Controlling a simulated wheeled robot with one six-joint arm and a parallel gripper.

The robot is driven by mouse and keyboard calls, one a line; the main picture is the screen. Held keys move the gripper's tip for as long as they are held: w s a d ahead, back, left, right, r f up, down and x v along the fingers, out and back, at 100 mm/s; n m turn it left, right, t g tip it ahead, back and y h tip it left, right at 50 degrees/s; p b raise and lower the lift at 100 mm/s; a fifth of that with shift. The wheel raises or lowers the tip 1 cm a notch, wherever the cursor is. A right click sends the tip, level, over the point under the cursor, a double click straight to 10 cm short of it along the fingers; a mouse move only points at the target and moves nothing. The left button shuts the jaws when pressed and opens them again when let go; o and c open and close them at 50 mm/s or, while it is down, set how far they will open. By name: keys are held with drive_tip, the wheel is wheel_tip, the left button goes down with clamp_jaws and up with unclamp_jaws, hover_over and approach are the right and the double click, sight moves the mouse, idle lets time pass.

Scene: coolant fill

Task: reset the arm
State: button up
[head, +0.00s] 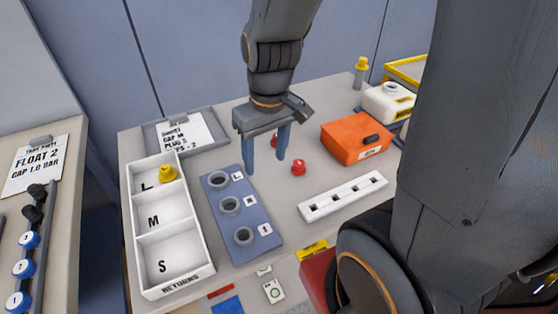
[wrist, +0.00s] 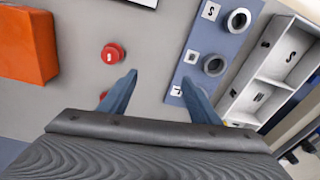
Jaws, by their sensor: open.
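My gripper (head: 265,160) hangs over the middle of the table with its two blue fingers apart and nothing between them. In the wrist view the open fingers (wrist: 160,100) show with a bare strip of table between them. Beneath and beside it is a blue plate (head: 240,212) with several grey rings, marked L, M and another label. A red knob-like piece (head: 298,167) stands on the table just right of the fingers; it also shows in the wrist view (wrist: 113,53). A second red piece (head: 273,141) is partly hidden behind the fingers.
A white returns tray (head: 208,274) with L, M and S compartments stands left, a yellow piece (head: 167,174) in L. An orange box (head: 352,138), a white slotted strip (head: 343,196) and a white container (head: 386,104) are right. A clipboard (head: 178,133) lies behind. My arm hides the far right.

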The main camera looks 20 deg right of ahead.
drive_tip(key=shift+s+d+f+m, duration=0.2)
drive_tip(key=shift+s+d+m, duration=0.35)
drive_tip(key=shift+s+d, duration=0.1)
drive_tip(key=shift+s+d+f+m, duration=0.2)
drive_tip(key=shift+s+d+m, duration=0.3)
drive_tip(key=shift+d+m, duration=0.1)
